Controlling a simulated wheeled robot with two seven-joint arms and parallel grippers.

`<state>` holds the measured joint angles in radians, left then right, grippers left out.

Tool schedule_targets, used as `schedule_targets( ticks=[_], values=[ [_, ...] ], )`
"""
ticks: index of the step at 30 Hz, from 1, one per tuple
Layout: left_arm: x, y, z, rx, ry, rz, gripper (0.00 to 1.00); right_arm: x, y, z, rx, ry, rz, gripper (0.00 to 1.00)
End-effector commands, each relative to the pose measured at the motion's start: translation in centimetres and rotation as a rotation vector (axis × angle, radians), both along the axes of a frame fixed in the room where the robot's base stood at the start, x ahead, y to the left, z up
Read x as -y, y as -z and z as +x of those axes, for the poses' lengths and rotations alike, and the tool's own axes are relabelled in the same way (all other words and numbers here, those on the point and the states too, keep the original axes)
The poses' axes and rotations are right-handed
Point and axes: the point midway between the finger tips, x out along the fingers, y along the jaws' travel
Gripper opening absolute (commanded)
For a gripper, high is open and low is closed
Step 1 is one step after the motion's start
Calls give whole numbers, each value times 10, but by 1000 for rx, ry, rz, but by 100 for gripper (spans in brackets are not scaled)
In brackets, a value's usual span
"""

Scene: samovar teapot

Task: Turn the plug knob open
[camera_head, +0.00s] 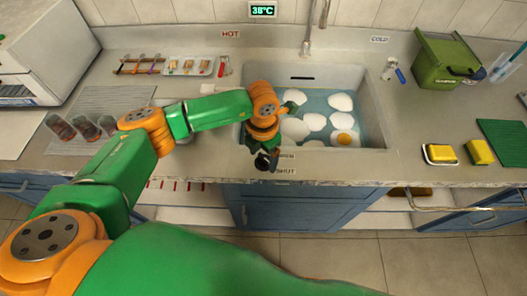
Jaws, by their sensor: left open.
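My left arm reaches in from the left, and my left gripper (266,160) points down at the front rim of the sink, left of a "SHUT" label (285,171). Its jaws are open. A second small label (287,155), too small to read, lies just above. The plug knob cannot be made out apart from the dark gripper; it seems to be hidden by it. I cannot tell whether they touch. The sink (375,120) holds bluish water, several white plates (314,121) and an orange-yellow round thing (344,139). My right gripper is not in view.
Glasses (83,127) stand at the left. A green bin (440,62) and yellow sponges (480,152) are at the right. The counter right of the sink is partly clear.

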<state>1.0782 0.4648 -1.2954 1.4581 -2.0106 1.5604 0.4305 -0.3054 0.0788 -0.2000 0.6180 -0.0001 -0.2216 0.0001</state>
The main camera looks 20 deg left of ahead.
Motion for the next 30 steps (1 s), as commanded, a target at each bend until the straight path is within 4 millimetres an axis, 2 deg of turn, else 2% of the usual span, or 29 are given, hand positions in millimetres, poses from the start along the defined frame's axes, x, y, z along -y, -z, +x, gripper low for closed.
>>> schedule_targets(
  ticks=[7,8,15,17,23,30],
  values=[
    [1,5,0,0,1,-1,80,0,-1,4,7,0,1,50],
    [1,5,0,0,1,-2,78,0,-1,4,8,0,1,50],
    [1,4,0,-1,1,-2,13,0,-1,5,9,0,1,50],
    [1,4,0,-1,1,-2,0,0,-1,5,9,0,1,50],
    [1,4,0,0,-12,-2,0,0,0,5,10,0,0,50],
    [1,5,0,0,-116,-3,0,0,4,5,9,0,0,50]
  ],
)
